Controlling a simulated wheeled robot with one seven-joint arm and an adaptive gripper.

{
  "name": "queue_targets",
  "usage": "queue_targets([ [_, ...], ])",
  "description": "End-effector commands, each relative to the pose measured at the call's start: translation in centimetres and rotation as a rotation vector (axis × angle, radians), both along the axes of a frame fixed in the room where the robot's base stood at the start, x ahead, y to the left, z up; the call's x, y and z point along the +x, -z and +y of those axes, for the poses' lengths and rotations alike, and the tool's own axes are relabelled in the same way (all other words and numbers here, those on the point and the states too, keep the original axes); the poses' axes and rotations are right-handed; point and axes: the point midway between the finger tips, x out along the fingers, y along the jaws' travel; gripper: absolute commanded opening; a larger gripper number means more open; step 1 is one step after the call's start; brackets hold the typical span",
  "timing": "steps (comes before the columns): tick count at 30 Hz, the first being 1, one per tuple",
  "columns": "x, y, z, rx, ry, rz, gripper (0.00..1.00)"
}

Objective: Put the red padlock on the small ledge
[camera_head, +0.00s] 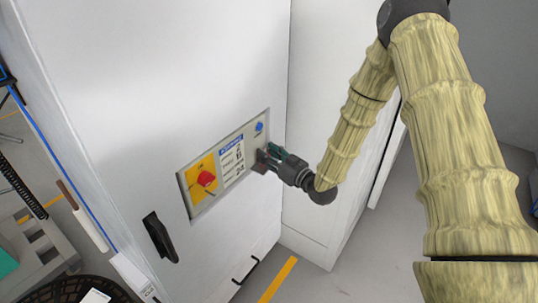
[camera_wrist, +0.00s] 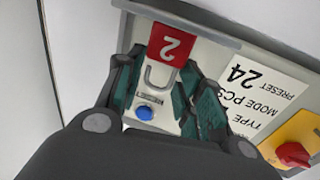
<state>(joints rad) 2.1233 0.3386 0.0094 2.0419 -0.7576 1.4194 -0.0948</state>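The red padlock (camera_wrist: 170,45), marked with a white 2, shows at the top middle of the wrist view. Its grey shackle points down the picture, toward my gripper. The small ledge (camera_wrist: 215,31) is the grey strip along the panel's edge. The padlock's body overlaps this strip and appears to rest against it; the exact contact is hidden. My gripper (camera_wrist: 163,62) has its teal fingers spread on either side of the shackle and lower body, with a gap visible at the left. In the head view my gripper (camera_head: 270,156) is at the panel's right end, and the padlock is hard to make out.
The panel has a red rotary switch (camera_head: 206,179) on a yellow plate, a label (camera_head: 232,160) and a blue button (camera_wrist: 145,112). A black door handle (camera_head: 160,237) sticks out lower left. A white cabinet side (camera_head: 325,110) stands close on the right.

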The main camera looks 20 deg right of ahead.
Motion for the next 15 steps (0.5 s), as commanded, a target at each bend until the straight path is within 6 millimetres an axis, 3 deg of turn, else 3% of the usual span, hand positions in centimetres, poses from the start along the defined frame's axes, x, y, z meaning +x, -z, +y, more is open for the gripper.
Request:
queue_targets([
  [1, 0.00, -0.02, -0.01, 0.000, 0.000, 0.000, 0.46],
  [3, 0.00, -0.02, -0.01, 0.000, 0.000, 0.000, 0.58],
  [15, 0.01, -0.41, -0.01, 0.000, 0.000, 0.000, 0.58],
])
